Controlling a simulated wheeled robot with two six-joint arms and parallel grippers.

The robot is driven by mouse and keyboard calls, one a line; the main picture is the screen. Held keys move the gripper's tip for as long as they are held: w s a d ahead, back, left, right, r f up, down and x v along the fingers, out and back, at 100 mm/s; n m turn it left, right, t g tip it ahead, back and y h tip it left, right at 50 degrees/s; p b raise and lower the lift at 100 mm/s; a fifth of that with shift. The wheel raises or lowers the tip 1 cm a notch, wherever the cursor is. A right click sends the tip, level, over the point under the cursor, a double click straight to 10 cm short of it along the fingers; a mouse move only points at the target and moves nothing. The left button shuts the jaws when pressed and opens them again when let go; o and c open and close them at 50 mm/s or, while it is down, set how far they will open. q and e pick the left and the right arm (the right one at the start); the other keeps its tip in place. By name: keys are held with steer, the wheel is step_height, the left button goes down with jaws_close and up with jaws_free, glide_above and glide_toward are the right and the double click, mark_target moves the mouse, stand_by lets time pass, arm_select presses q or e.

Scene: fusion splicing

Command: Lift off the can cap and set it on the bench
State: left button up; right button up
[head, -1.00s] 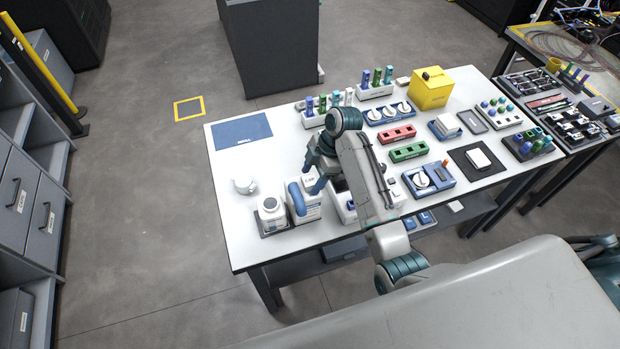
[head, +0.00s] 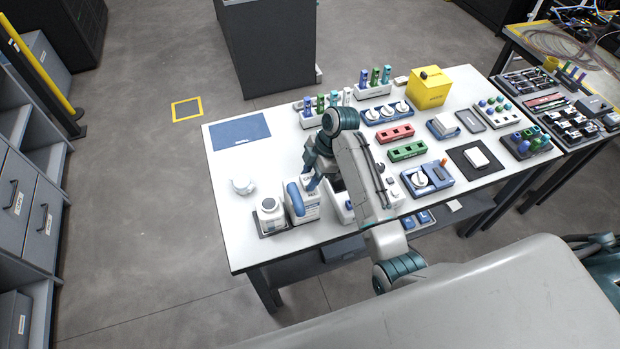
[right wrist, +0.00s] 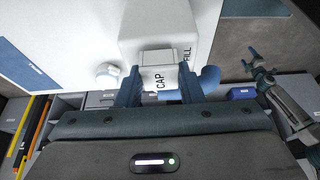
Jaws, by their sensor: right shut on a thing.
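The white can (head: 305,208) with a blue handle stands near the front left of the white bench (head: 240,225). My right gripper (head: 314,184) is over the can from above, partly hidden by its own arm. In the right wrist view its two blue fingers (right wrist: 160,88) are shut on the sides of the white block marked CAP (right wrist: 160,77). The white can body (right wrist: 170,30), marked FILL, is right beside the cap; I cannot tell whether they touch. What looks like my left gripper (right wrist: 256,66) is small at the right of that view, away from the can.
A white bottle (head: 270,208) in a dark tray stands left of the can. A small round white pot (head: 243,186) is farther left. A blue mat (head: 240,132) lies at the back left. Bench surface around the pot is bare. Several devices crowd the right half.

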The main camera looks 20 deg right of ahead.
steer(key=shift+r+b, duration=0.8)
steer(key=shift+r, duration=0.1)
steer(key=s, duration=0.2)
steer(key=s+a+r, duration=0.1)
steer(key=s+a+r+p, duration=0.1)
steer(key=s+a+p, duration=0.2)
steer(key=s, duration=0.9)
steer(key=shift+s+a+r+p, duration=0.2)
steer(key=shift+a+p, duration=0.05)
steer(key=shift+p, duration=0.45)
